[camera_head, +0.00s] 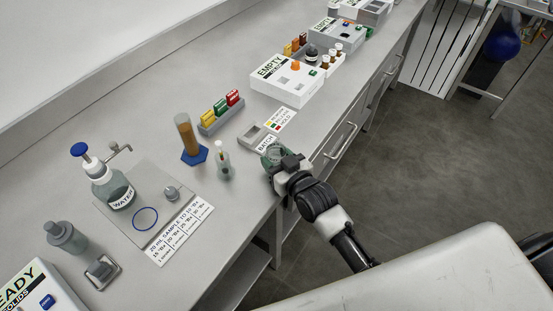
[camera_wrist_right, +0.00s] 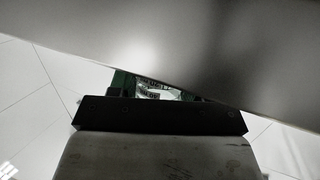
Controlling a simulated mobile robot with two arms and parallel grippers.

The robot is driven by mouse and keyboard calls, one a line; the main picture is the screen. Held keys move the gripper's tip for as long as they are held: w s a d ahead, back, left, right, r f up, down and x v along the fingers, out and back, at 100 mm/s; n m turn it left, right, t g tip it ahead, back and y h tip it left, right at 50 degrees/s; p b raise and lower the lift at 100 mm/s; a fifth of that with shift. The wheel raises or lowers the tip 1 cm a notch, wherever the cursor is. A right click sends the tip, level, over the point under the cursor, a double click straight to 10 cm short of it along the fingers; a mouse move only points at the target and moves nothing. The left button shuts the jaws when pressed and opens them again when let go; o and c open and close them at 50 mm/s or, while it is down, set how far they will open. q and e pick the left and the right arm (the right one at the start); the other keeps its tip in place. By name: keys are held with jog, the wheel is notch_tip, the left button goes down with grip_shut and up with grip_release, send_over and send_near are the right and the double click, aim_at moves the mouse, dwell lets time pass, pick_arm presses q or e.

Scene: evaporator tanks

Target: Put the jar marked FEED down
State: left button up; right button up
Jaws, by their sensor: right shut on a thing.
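My right gripper (camera_head: 277,161) is shut on a small greenish glass jar (camera_head: 271,152) at the front edge of the bench (camera_head: 250,193). The jar's marking cannot be read in the head view, and the gripper hides part of it. I cannot tell whether its base touches the bench. In the right wrist view a strip of green and white printed label (camera_wrist_right: 155,88) shows behind a dark bar of my gripper, and a grey surface covers the upper part. My left gripper is not in view.
To the left stand a small bottle (camera_head: 223,166), an amber cylinder on a blue base (camera_head: 188,140) and a WATER bottle (camera_head: 113,188). A white EMPTY box (camera_head: 288,81) stands farther back. Bare bench lies left of the jar.

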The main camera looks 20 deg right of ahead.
jog(key=shift+f, duration=0.4)
jog(key=shift+f, duration=0.1)
jog(key=o, duration=1)
jog(key=b+v, duration=0.1)
jog(key=v, duration=1.1)
